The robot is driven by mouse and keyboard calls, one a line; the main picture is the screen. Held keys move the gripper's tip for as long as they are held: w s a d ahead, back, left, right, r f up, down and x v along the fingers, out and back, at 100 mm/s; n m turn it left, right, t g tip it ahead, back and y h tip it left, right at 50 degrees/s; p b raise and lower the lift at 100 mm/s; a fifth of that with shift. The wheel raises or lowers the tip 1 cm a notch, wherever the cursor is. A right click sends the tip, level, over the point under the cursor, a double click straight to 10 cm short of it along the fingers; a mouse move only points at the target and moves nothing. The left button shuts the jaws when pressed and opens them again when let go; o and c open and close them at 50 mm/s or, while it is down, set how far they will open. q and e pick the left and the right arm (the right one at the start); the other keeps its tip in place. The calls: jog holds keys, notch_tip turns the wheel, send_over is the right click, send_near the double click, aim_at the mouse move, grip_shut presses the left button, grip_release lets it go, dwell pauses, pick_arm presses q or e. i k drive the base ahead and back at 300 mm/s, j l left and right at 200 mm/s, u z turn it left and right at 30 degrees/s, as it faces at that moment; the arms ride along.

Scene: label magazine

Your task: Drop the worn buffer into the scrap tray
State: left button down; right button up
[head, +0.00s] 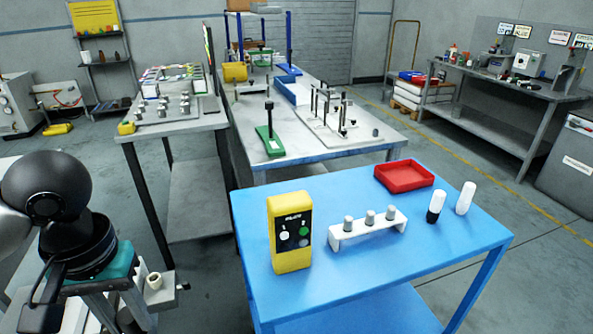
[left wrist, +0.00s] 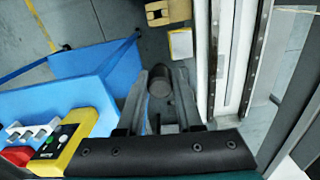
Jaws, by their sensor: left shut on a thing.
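My left gripper (head: 154,296) is at the lower left of the head view, left of the blue table and apart from it. It is shut on a small short cylinder, which I take to be the worn buffer (head: 154,281). In the left wrist view the buffer (left wrist: 160,82) shows dark grey between the two fingers (left wrist: 160,100). The red scrap tray (head: 404,187) lies at the back of the blue table, and its visible floor is empty. My right gripper is not in view.
On the blue table (head: 385,270) stand a yellow button box (head: 288,255), a white rack (head: 350,238) with three grey cylinders, a white bottle (head: 465,197) and a black-and-white bottle (head: 436,202). A grey bench (head: 330,140) with fixtures stands behind.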

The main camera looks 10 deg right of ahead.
aim_at(398, 177)
jog(key=z, duration=1.15)
